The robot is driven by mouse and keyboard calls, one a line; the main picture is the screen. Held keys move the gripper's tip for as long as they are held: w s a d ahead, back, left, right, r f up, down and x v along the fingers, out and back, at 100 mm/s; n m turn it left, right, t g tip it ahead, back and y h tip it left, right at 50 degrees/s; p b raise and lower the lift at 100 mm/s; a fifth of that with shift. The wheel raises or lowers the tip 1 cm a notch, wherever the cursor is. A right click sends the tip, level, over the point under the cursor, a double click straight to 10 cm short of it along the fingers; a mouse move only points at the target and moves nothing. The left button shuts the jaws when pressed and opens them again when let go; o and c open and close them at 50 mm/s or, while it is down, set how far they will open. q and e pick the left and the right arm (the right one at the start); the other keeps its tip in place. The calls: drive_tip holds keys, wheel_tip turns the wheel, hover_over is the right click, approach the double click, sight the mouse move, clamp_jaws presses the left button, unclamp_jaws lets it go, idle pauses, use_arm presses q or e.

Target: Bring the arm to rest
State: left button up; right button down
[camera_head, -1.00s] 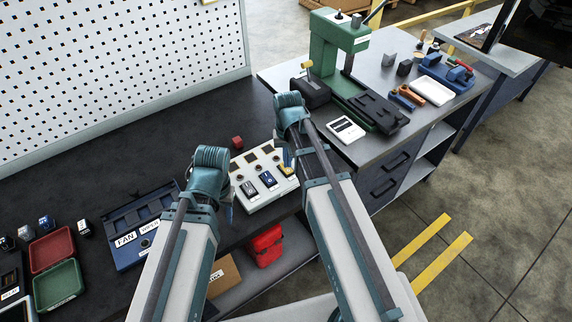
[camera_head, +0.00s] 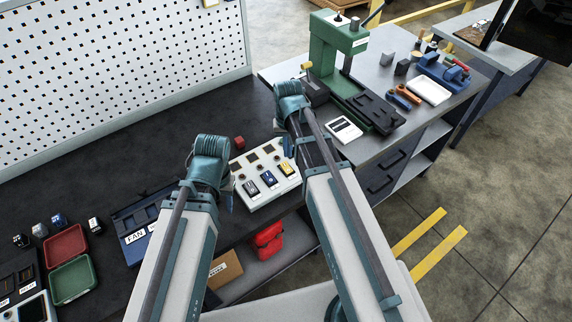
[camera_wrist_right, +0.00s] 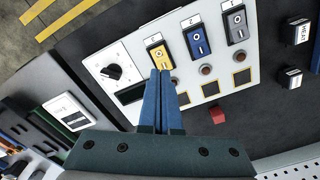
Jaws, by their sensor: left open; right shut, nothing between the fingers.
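My right arm reaches in from the bottom over the bench. Its gripper (camera_head: 289,147) is at the right end of a pale control box (camera_head: 252,204), close to the yellow switch (camera_head: 287,168). In the right wrist view the blue fingers (camera_wrist_right: 161,98) are together and empty, and their tips show just below the yellow switch (camera_wrist_right: 159,54); whether they touch it I cannot tell. A blue switch (camera_wrist_right: 197,40) and a grey switch (camera_wrist_right: 236,25) sit beside it. My left gripper (camera_head: 229,194) is open beside the box's left end, largely hidden behind its wrist.
A green press (camera_head: 328,45) stands on the grey bench at the back right. A blue labelled tray (camera_head: 133,248), a red tray (camera_head: 65,246) and a green tray (camera_head: 73,280) lie at left. A small red cube (camera_head: 239,143) sits behind the box.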

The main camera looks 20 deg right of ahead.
drive_tip(key=s+a+f+n+h+b, duration=0.1)
drive_tip(key=s+a+n, duration=0.4)
drive_tip(key=s+a, duration=0.5)
drive_tip(key=s+f+b, duration=0.1)
drive_tip(key=s, duration=0.3)
drive_tip(key=shift+s+a+n, duration=0.15)
drive_tip(key=shift+a+n, duration=0.1)
drive_tip(key=shift+n, duration=0.15)
